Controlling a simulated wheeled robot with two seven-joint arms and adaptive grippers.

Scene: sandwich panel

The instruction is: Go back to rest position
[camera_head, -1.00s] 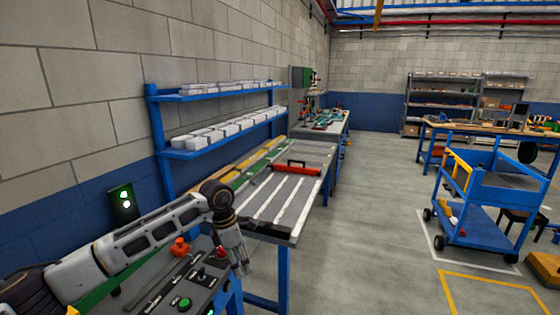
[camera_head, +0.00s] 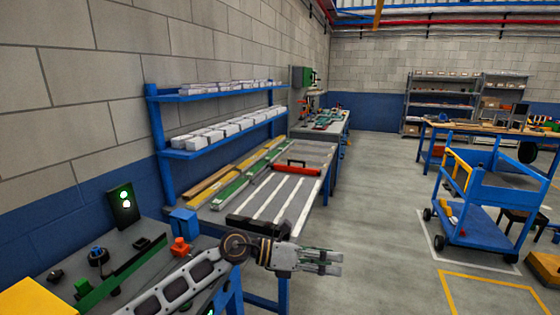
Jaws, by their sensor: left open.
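My left gripper (camera_head: 333,262) shows in the head view at the lower middle. Its arm comes in from the lower left and stretches to the right. The fingers point right, open and empty, over the floor just in front of the workbench. My right gripper is not in view.
The workbench (camera_head: 236,209) holds long strips and a red-handled tool (camera_head: 297,168). A control panel with an orange-red button (camera_head: 180,246) and a lit green lamp box (camera_head: 124,204) lie at lower left. A blue cart (camera_head: 480,226) stands right. The floor (camera_head: 382,203) between is clear.

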